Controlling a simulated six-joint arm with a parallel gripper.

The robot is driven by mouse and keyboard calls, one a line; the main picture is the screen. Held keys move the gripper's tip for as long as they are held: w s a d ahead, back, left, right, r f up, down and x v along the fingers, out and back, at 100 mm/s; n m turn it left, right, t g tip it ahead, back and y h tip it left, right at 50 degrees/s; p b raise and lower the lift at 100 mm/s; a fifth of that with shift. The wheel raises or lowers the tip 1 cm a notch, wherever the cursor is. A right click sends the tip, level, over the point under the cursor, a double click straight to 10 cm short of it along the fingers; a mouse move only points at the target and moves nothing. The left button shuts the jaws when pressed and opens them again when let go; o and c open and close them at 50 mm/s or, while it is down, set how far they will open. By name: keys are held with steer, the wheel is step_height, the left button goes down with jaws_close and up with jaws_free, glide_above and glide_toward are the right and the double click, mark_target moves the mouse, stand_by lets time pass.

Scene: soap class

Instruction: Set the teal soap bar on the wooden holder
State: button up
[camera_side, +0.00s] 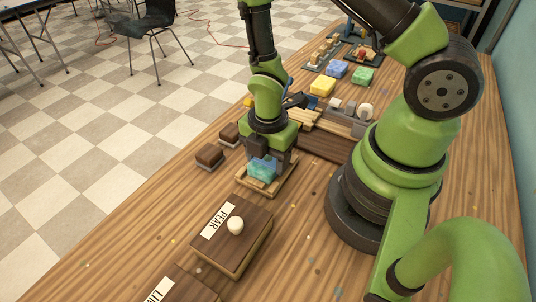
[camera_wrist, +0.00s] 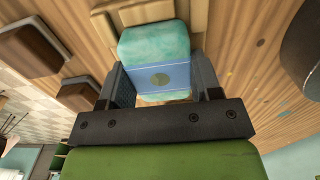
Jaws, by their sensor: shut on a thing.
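The teal soap bar (camera_side: 262,170) has a blue paper band around it and is between the fingers of my gripper (camera_side: 264,166). In the wrist view the soap (camera_wrist: 154,45) fills the gap between the two dark fingers of my gripper (camera_wrist: 162,82), which is shut on it. The wooden holder (camera_side: 276,184) is a pale slatted tray directly beneath the soap in the side view. Whether the soap touches the slats cannot be told. A pale wooden edge of the holder (camera_wrist: 196,20) shows behind the soap in the wrist view.
A dark-topped box labelled PEAR (camera_side: 249,239) with a white knob stands in front of the holder. Two brown blocks (camera_side: 209,156) lie left of it. Wooden trays and a grey block stand behind, with yellow (camera_side: 322,86), blue and green sponges farther back.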

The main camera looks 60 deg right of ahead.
steer(key=o, duration=1.3)
steer(key=shift+r, duration=0.15)
steer(key=shift+r, duration=2.85)
